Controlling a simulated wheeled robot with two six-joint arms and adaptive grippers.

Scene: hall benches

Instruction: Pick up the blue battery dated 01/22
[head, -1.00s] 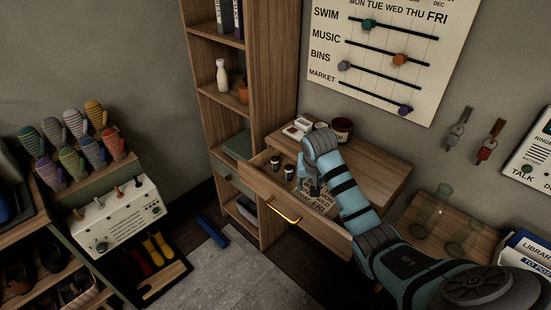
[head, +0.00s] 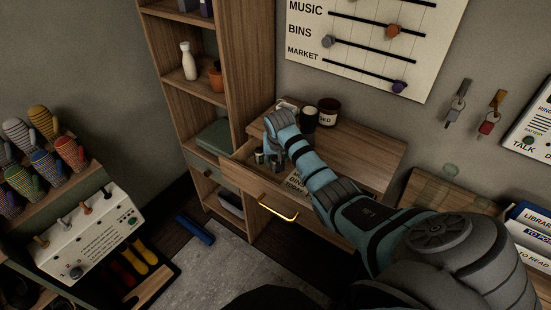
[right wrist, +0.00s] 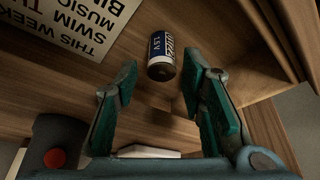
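A blue battery (right wrist: 161,55) with white bands and printing stands out in the right wrist view, on the wooden drawer floor. Its print is upside down and too small to read the date surely. My right gripper (right wrist: 161,70) is open, with one green-padded finger to each side of the battery's near end and gaps on both sides. In the head view my right gripper (head: 277,156) reaches down into the open drawer (head: 243,177). A small dark battery (head: 258,156) shows at its left; I cannot tell its colour. My left gripper is out of view.
A printed card (right wrist: 68,22) lies in the drawer beside the battery. The drawer has a yellow handle (head: 278,212). Jars (head: 328,110) stand on the desk top behind my arm. A tall shelf (head: 247,75) rises close on the left.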

